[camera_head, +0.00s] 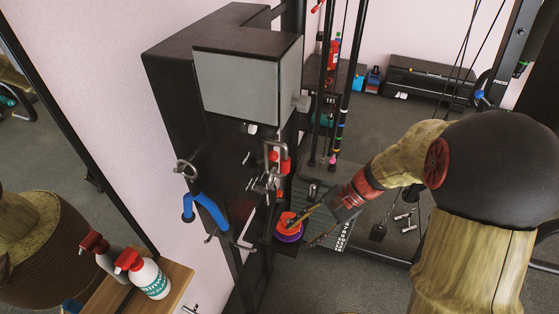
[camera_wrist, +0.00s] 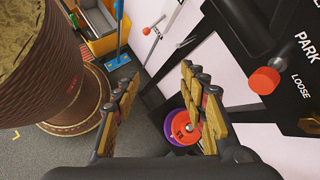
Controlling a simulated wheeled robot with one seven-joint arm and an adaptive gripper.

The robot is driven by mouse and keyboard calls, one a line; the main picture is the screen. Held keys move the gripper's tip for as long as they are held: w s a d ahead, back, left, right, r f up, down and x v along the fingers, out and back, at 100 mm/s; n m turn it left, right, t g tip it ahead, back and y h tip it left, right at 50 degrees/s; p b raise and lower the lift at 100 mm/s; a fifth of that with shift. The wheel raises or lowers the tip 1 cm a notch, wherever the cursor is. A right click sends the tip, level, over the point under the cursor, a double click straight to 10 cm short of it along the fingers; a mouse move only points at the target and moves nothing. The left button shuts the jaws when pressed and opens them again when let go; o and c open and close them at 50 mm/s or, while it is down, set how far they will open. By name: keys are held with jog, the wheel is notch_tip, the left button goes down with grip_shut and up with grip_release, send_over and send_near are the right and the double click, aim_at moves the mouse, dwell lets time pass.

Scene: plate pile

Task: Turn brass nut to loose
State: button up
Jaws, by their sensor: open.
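My gripper (camera_head: 301,236) reaches in from the right toward the dark rack in the head view. In the wrist view its two fingers (camera_wrist: 158,88) are spread apart with nothing between them. The wrist view shows a dark panel (camera_wrist: 235,30) at the upper right, with the words PARK and LOOSE in white. A red-orange knob (camera_wrist: 264,81) with a grey metal part stands out from this panel, left of LOOSE, to the right of the fingers and apart from them.
Orange and purple weight plates (camera_head: 289,226) sit near the fingertips; they also show beyond the right finger (camera_wrist: 182,126). Spray bottles (camera_head: 150,278) stand on a wooden shelf (camera_head: 176,290). Cables hang behind.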

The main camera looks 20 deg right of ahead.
jog(key=w+d+r+m+t+y+p, duration=0.1)
jog(key=w+d+r+m+t+y, duration=0.15)
jog(key=w+m+t, duration=0.5)
jog(key=w+d+r+m+t+y, duration=0.25)
jog(key=w+m, duration=0.25)
jog(key=w, duration=0.5)
jog(key=x, duration=0.7)
jog(key=shift+y+b, duration=0.4)
jog(key=shift+a+f, duration=0.1)
jog(key=shift+f, duration=0.05)
jog(key=shift+c, duration=0.8)
grip_shut()
